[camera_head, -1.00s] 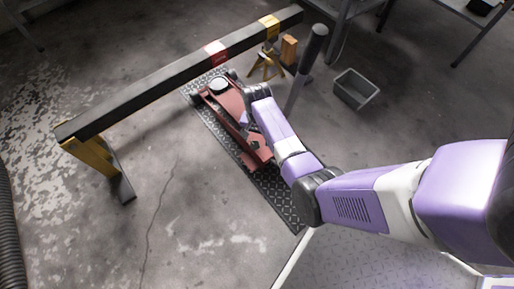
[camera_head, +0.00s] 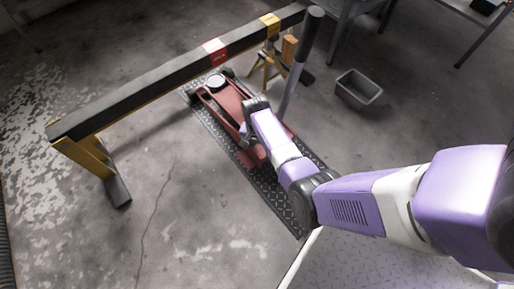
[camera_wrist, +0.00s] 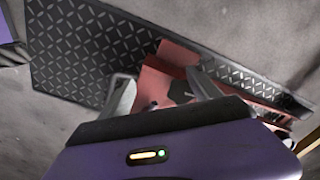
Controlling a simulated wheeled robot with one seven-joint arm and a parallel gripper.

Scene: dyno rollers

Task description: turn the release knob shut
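A red floor jack (camera_head: 231,101) with a round pale lift pad (camera_head: 215,80) stands on a black diamond-plate mat (camera_head: 296,206). Its long dark handle (camera_head: 300,62) rises at its right side. In the wrist view the red jack body (camera_wrist: 172,62) shows between and behind the fingers of my gripper (camera_wrist: 156,80). The two grey fingers are spread apart, with nothing visibly clasped. I cannot make out the release knob clearly; a small dark part (camera_wrist: 180,90) shows between the fingers.
A long black beam (camera_head: 150,87) with red and yellow bands runs along the jack's far left side on yellow supports (camera_head: 92,157). A yellow stand (camera_head: 268,62) is behind. A grey tray (camera_head: 358,88) lies to the right. The floor at left is clear.

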